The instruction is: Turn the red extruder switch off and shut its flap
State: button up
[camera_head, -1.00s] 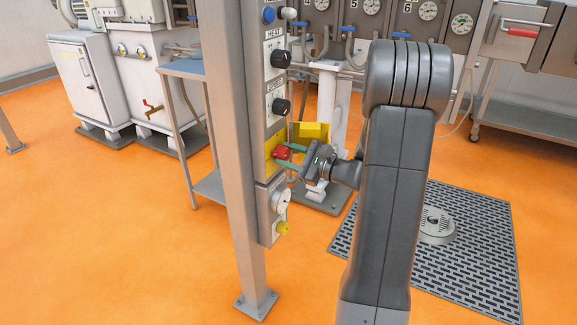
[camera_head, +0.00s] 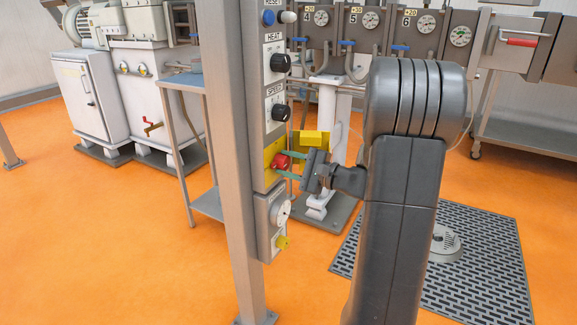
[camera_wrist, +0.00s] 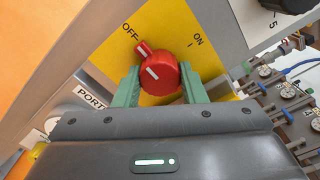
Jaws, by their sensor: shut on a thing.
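The red extruder switch (camera_wrist: 160,74) sits on a yellow plate (camera_wrist: 112,52) marked OFF and ON. Its white-marked pointer leans up and left, toward OFF. My gripper (camera_wrist: 160,88) is shut on the switch, with one green finger on each side of its knob. In the head view the switch (camera_head: 281,161) shows on the post's panel, and my gripper (camera_head: 290,166) reaches it from the right. The yellow flap (camera_head: 313,138) stands open, sticking out to the right of the plate, just above and behind my gripper. My gripper hides part of the flap.
The HEAT knob (camera_head: 280,62) and SPEED knob (camera_head: 279,112) are above the switch. A white dial (camera_head: 284,212) and a yellow knob (camera_head: 281,243) are below. The grey post (camera_head: 235,150) stands left. Machinery with gauges (camera_head: 371,20) is behind.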

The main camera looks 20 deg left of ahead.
jog(key=shift+f, duration=0.1)
jog(key=o, duration=1)
jog(key=shift+d, duration=0.15)
jog(key=d+p, duration=0.1)
jog(key=d, duration=0.3)
jog(key=d+p, duration=0.1)
jog(key=d, duration=0.4)
jog(key=s+d+p, duration=0.1)
jog(key=d, duration=0.3)
jog(key=shift+d, duration=0.25)
jog(key=a+b, duration=0.1)
jog(key=a, duration=0.3)
jog(key=a+b, duration=0.1)
jog(key=a, duration=0.4)
jog(key=w+a+b, duration=0.1)
jog(key=a, duration=0.3)
jog(key=shift+a, duration=0.4)
